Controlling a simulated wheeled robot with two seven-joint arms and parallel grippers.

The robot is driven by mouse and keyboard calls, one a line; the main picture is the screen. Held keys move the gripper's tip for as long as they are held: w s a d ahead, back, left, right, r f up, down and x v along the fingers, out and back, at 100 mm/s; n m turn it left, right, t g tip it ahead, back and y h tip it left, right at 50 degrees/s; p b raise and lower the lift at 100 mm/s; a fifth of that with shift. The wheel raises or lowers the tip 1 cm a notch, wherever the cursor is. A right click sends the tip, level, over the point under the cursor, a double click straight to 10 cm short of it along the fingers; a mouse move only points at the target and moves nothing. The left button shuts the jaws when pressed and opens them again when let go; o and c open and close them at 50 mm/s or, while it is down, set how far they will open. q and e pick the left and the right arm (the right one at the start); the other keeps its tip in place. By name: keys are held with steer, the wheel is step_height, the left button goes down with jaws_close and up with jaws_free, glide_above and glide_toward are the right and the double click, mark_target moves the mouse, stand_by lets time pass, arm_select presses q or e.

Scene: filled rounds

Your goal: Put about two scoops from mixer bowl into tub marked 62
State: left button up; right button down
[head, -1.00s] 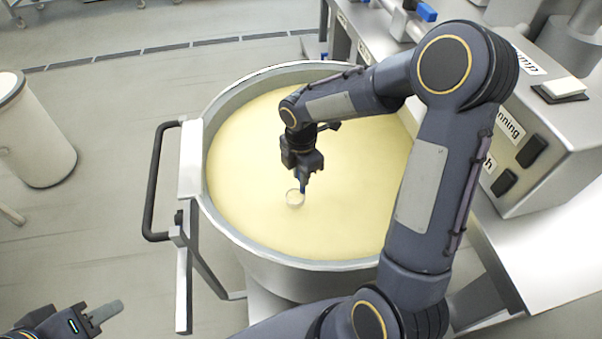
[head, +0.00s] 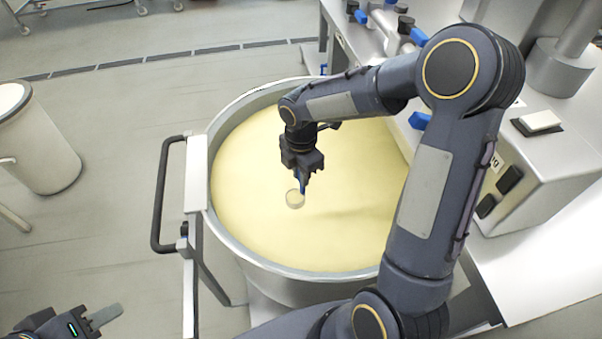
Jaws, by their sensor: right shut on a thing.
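The mixer bowl (head: 318,272) is a large steel bowl filled with smooth pale yellow mix. My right gripper (head: 303,178) is over the bowl, shut on a small scoop (head: 295,199) with a blue handle. The scoop's round cup hangs over the mix near the bowl's middle and looks just clear of the surface. What the cup holds is too small to tell. My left gripper (head: 104,317) is low at the left, away from the bowl, with nothing visible in it; its opening is unclear. No tub marked 62 can be read.
A white round container (head: 42,150) stands on the floor at the left, with no marking visible. A black bar handle (head: 166,195) sticks out from the bowl's left side. A steel machine housing with switches (head: 510,178) stands at the right.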

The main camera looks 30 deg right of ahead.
steer(key=shift+r+p, duration=2.25)
steer(key=shift+r, duration=0.8)
steer(key=shift+f, duration=0.1)
